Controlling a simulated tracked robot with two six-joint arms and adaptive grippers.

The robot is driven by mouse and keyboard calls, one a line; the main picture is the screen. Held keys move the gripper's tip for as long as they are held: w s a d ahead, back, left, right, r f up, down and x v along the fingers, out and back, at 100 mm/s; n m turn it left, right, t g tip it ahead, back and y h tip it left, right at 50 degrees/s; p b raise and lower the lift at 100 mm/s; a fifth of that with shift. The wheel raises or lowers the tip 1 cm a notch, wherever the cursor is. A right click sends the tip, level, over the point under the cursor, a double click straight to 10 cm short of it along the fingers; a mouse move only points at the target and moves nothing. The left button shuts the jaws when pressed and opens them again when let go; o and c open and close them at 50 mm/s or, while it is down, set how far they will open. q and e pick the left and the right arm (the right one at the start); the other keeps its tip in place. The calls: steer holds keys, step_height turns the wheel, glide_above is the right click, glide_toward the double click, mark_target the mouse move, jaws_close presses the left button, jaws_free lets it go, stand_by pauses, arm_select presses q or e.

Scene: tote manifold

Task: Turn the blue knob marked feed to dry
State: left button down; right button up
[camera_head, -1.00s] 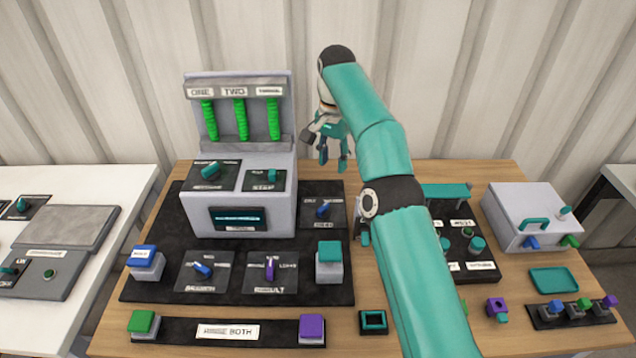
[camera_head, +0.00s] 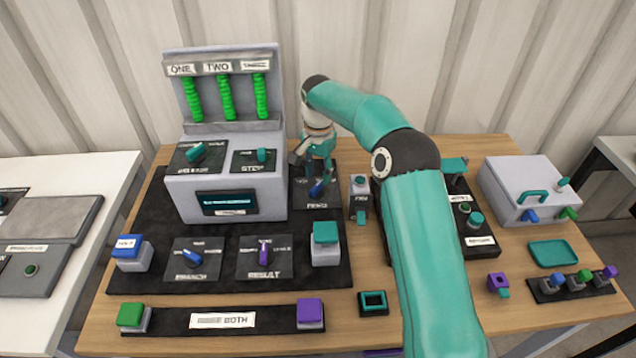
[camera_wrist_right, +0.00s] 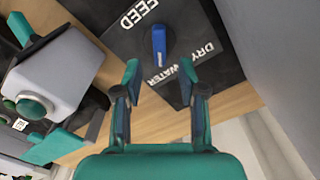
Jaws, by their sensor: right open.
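The blue feed knob (camera_head: 317,187) sits on a dark plate (camera_head: 328,200) beside the grey machine, in the head view. In the right wrist view the knob (camera_wrist_right: 159,45) stands between the words FEED and DRY / WATER. It lies roughly along the line from FEED toward the gap between DRY and WATER; which mark it points at I cannot tell. My right gripper (camera_head: 318,165) is just above and behind the knob in the head view. In the wrist view its open fingers (camera_wrist_right: 160,88) are apart and empty, with the knob ahead between them, not touching. My left gripper is not in view.
The grey machine (camera_head: 228,190) stands close left of my right gripper; its wall also shows in the wrist view (camera_wrist_right: 275,45). A small grey box with a teal button (camera_head: 359,183) is close on the other side. More knobs and buttons are in front.

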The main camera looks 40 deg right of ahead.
mark_target(318, 184)
steer(key=shift+f, duration=1.85)
jaws_close()
